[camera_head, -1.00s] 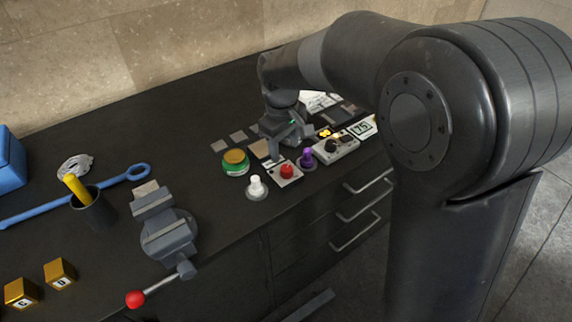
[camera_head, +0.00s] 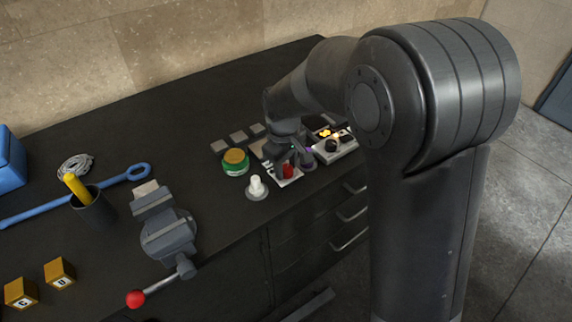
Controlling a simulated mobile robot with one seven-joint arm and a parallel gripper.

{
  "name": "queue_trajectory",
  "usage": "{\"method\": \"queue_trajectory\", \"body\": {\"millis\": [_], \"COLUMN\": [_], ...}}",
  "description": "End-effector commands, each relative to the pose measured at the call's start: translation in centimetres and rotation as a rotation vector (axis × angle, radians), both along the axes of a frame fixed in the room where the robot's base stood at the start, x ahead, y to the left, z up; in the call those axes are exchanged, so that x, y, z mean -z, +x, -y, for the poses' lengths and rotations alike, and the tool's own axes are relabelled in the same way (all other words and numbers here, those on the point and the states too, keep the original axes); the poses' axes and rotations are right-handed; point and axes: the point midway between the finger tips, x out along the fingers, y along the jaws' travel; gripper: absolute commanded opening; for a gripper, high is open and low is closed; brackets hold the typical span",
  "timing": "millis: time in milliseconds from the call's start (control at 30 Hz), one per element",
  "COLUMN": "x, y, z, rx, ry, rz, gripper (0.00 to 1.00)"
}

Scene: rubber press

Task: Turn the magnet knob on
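My gripper (camera_head: 290,160) points down at the control pieces near the front edge of the bench. A red knob (camera_head: 288,171) on a light plate shows just below it, partly covered by the gripper. I cannot tell whether the fingers touch the knob or how far apart they are. A grey box with a black knob (camera_head: 331,146) and lit yellow parts stands just right of the gripper. No readable label shows which knob is the magnet knob. A purple piece (camera_head: 308,154) is mostly hidden beside the gripper.
A white knob (camera_head: 257,186) and a green-and-gold round button (camera_head: 235,162) stand left of the gripper. A vise (camera_head: 167,233) with a red-tipped handle is further left. Drawer handles (camera_head: 350,216) stick out from the bench front.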

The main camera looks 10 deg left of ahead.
Motion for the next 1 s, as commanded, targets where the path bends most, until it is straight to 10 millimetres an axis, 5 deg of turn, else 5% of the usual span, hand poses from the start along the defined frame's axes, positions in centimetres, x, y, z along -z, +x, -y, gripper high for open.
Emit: {"method": "queue_trajectory", "body": {"millis": [367, 1000], "x": [-0.03, -0.04], "y": [0.01, 0.05], "z": [0.00, -0.03], "rx": [0.000, 0.259], "ry": [0.000, -0.001], "rz": [0.000, 0.000], "gripper": [0.09, 0.09]}}
